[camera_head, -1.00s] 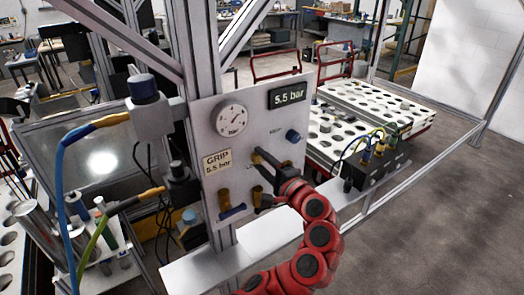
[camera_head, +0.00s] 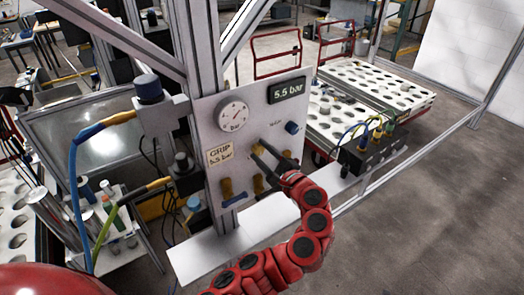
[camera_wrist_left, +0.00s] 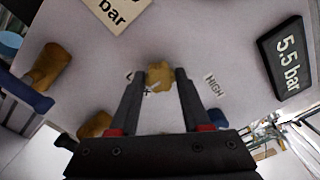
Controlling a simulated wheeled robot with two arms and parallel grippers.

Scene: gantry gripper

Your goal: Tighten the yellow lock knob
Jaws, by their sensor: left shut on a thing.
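The yellow lock knob (camera_head: 258,150) is on the grey panel (camera_head: 243,137), small and partly hidden by my left gripper's fingers. In the left wrist view the knob (camera_wrist_left: 160,76) sits between the two dark fingertips. My left gripper (camera_head: 262,153) is at the panel, shut on this knob; it also shows in the left wrist view (camera_wrist_left: 159,90). The knob's stem and thread are not visible. My right gripper is not in view.
The panel carries a round gauge (camera_head: 233,115), a "5.5 bar" display (camera_head: 287,90), a "GRIP 5.5 bar" label (camera_head: 220,154) and a blue knob (camera_head: 292,127). A shelf (camera_head: 215,250) runs beneath.

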